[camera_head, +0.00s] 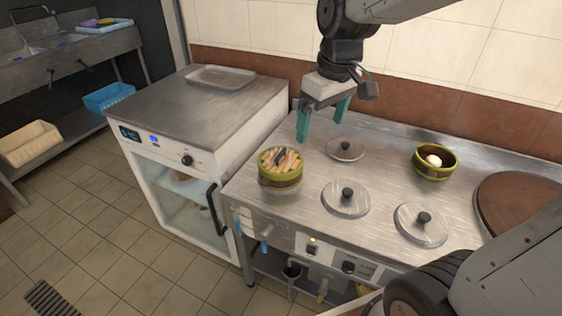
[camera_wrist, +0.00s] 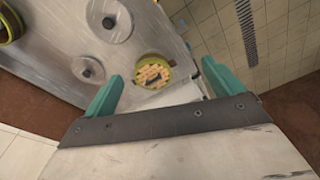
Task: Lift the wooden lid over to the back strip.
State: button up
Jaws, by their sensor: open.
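A large round brown lid (camera_head: 518,205), apparently the wooden one, lies flat at the right end of the steel counter. The frame edge cuts it off and my arm covers its near part. My gripper (camera_head: 322,118) hangs open and empty above the counter's back left, well left of that lid. The wrist view shows both teal fingers (camera_wrist: 161,78) spread apart with nothing between them; I cannot make out the brown lid there. The back strip of the counter (camera_head: 395,132) runs along the brown wall tiles and looks bare between the small metal lid and the green-rimmed bowl.
A steamer basket of sticks (camera_head: 280,178) stands at the counter's left, also in the wrist view (camera_wrist: 152,82). Metal lids with black knobs (camera_head: 345,198), (camera_head: 422,224), (camera_head: 345,149) lie mid-counter. A green-rimmed bowl (camera_head: 434,173) holds a white round item. A tray (camera_head: 220,78) lies on the left cabinet.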

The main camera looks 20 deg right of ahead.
jog(key=w+f+n, duration=0.2)
jog(key=w+f, duration=0.4)
jog(key=w, duration=0.4)
jog(key=n, duration=0.3)
send_near(281, 154)
jog(key=shift+y, duration=0.3)
jog(key=f, duration=0.5)
jog(key=w+f, duration=0.1)
jog(key=f, duration=0.2)
jog(key=shift+a+f, duration=0.2)
jog(key=shift+f, duration=0.1)
jog(key=c, duration=1.1)
